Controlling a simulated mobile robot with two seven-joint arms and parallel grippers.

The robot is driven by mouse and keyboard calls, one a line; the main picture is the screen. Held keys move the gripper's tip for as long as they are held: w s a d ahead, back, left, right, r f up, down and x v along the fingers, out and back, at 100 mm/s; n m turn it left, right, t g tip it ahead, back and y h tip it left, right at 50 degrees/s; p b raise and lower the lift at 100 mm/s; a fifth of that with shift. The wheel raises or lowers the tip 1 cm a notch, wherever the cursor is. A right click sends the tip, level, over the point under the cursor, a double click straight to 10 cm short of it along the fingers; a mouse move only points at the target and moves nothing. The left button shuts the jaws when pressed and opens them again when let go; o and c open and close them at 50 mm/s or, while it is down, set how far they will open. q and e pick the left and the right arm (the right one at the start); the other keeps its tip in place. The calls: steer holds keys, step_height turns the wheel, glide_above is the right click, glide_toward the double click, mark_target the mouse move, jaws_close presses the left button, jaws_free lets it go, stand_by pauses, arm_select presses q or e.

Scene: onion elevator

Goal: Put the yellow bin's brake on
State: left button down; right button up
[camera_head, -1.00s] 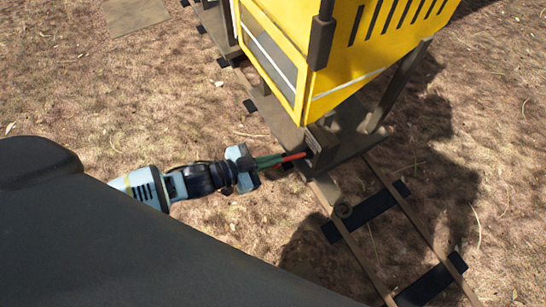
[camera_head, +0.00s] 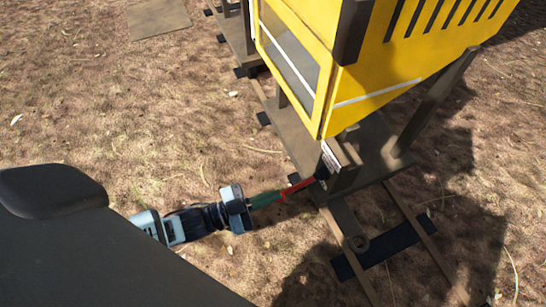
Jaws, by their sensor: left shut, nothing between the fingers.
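The yellow bin (camera_head: 400,75) stands on a dark cart frame (camera_head: 385,150) in the upper right of the head view. A red bar (camera_head: 303,185), which looks like the brake lever, juts left from a dark post at the cart's near corner. It tilts slightly up toward the cart, where its end is dark. My left gripper (camera_head: 282,194) comes in from the left with greenish fingers shut. Its fingertips are at the bar's outer end. Whether they touch it is too small to tell. My right gripper is not in view.
The cart stands on rails (camera_head: 425,225) with dark sleepers (camera_head: 385,248) running to the lower right. Another dark frame shows at the top. A flat slab (camera_head: 158,19) lies at the upper left. Dry, open ground lies left of the rails.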

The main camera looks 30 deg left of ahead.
arm_select(q)
steer(key=shift+f, duration=0.2)
step_height(320, 180, up, 4)
steer(key=s+p, duration=0.1)
steer(key=p, duration=0.3)
steer(key=s+a+f, duration=0.4)
steer(key=s+a, duration=0.1)
steer(key=s, duration=0.1)
steer(key=shift+s+a+f, duration=0.25)
steer(key=shift+a, duration=0.15)
